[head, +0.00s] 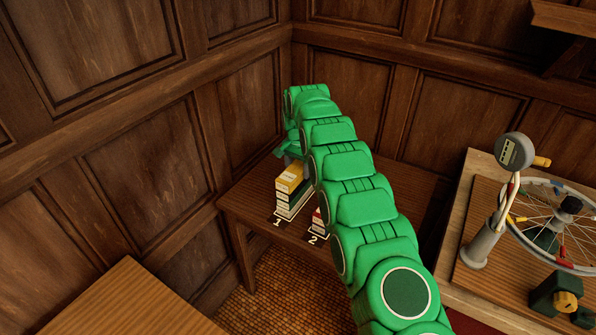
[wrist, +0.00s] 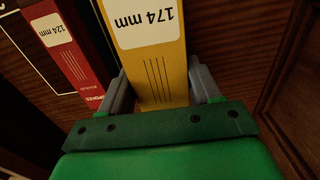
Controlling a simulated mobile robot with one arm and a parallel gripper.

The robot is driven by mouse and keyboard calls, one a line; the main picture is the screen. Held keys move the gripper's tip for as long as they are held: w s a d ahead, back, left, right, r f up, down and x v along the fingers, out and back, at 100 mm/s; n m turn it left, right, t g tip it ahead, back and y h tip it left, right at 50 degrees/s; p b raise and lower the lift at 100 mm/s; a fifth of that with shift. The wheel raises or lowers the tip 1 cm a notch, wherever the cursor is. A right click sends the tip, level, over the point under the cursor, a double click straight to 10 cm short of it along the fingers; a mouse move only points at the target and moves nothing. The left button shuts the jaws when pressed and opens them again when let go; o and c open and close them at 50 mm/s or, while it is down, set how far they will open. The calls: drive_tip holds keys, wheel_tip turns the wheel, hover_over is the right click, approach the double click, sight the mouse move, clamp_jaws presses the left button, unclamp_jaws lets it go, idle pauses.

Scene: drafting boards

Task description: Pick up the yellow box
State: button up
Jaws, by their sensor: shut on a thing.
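The yellow box (wrist: 158,60) has a white label reading 174 mm, upside down in the wrist view. My gripper (wrist: 161,84) has its two grey fingers against both sides of this box, shut on it. In the head view the yellow box (head: 290,177) shows at the top of a stack of green and white boxes, at the spot marked 1 on the table. My gripper (head: 287,151) is just behind it there, partly hidden by my green arm. I cannot tell whether the box is clear of the stack.
A red box (wrist: 64,45) labelled 124 mm is left of the yellow one; red also shows by mark 2 (head: 318,220). The wooden table (head: 244,197) stands in a panelled corner. A bench (head: 470,180) with a spoked wheel (head: 560,215) and gauge (head: 514,152) is at right.

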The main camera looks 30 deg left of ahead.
sight(298, 166)
drive_tip(key=shift+r, duration=1.5)
drive_tip(key=shift+s+d+r, duration=0.3)
drive_tip(key=shift+r, duration=0.25)
drive_tip(key=shift+s+d+r, duration=0.25)
drive_tip(key=shift+r, duration=0.25)
drive_tip(key=s+d+r, duration=0.8)
drive_tip(key=s, duration=0.1)
drive_tip(key=shift+s+d, duration=0.15)
